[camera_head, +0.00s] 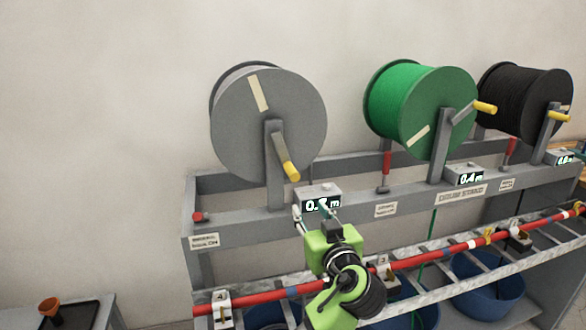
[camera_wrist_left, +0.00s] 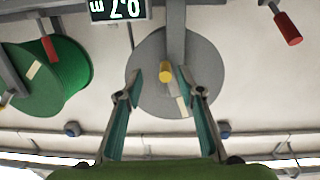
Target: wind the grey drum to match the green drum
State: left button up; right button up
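The grey drum (camera_head: 236,120) hangs on a post at the left, with a cream stripe on its face and a crank whose yellow handle (camera_head: 291,171) points down and right. The green drum (camera_head: 440,95) is to its right, its own yellow handle (camera_head: 485,107) pointing right. The green drum's counter (camera_head: 466,176) reads 0.4 m. The grey drum's counter (camera_head: 318,200) is partly covered by my left gripper (camera_head: 313,212). In the left wrist view the fingers (camera_wrist_left: 160,78) are open and empty, with the yellow handle (camera_wrist_left: 166,72) between them in the picture; contact cannot be told. My right gripper is not visible.
A black drum (camera_head: 520,95) stands at the far right. Blue tubs (camera_head: 490,290) stand below.

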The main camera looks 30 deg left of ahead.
pick_arm(q)
jog(key=n+y, duration=0.1)
send_near(292, 172)
jog(key=d, duration=0.1)
jog(key=p+x, duration=0.1)
jog(key=x, duration=0.3)
jog(key=p+x, duration=0.2)
jog(key=x, duration=0.2)
jog(key=p+x, duration=0.2)
jog(key=x, duration=0.1)
jog(key=shift+w+a+f, duration=0.25)
jog(key=shift+a+f, duration=0.05)
jog(key=shift+f, duration=0.1)
jog(key=shift+w+a+f, duration=0.1)
jog(key=shift+w+a, duration=0.2)
jog(key=shift+a, duration=0.05)
grip_shut()
